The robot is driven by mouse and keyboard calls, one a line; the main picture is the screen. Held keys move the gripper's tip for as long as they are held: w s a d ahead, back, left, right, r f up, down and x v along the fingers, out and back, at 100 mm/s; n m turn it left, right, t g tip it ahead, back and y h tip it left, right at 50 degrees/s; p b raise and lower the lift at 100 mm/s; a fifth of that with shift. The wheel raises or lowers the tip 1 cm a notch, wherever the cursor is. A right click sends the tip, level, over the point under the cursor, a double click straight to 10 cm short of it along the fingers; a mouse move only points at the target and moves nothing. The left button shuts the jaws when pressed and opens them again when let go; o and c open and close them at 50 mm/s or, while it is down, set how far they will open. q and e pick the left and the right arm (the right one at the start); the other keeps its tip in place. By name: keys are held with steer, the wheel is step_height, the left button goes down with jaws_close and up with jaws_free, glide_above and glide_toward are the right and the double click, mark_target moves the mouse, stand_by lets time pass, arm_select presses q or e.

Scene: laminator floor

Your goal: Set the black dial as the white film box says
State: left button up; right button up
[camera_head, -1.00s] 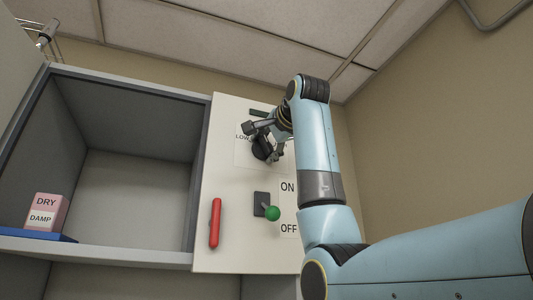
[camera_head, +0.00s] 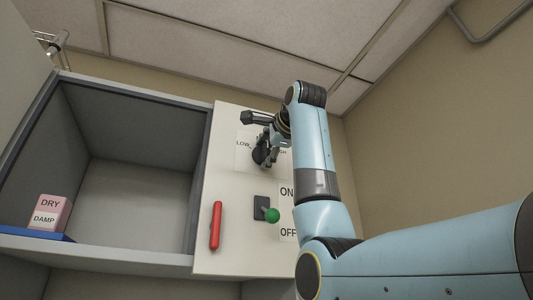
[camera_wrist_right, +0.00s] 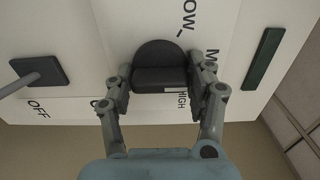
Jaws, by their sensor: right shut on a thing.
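The black dial (camera_head: 259,156) is on the upper part of the white panel, partly hidden by my right gripper. In the right wrist view the dial (camera_wrist_right: 160,54) is a round knob with a raised bar, and the words LOW, MED (partly hidden) and HIGH stand around its right side. My right gripper (camera_wrist_right: 160,88) is shut on the dial, a finger at either end of the bar. A white block marked DAMP (camera_head: 44,219) stands at the shelf's left, with pink marked DRY (camera_head: 52,203) above it. I cannot tell whether these are one box or two. My left gripper is not in view.
A green-knobbed lever (camera_head: 272,215) beside ON and OFF labels and a red handle (camera_head: 215,226) are below the dial. A blue flat piece (camera_head: 35,234) lies under the DAMP block. The open grey cabinet (camera_head: 135,205) is mostly empty.

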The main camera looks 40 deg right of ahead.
steer(key=shift+f, duration=0.1)
steer(key=o, duration=1.1)
steer(key=shift+s, duration=0.3)
steer(key=v, duration=1.1)
steer(key=shift+s, duration=0.25)
steer(key=shift+f, duration=0.1)
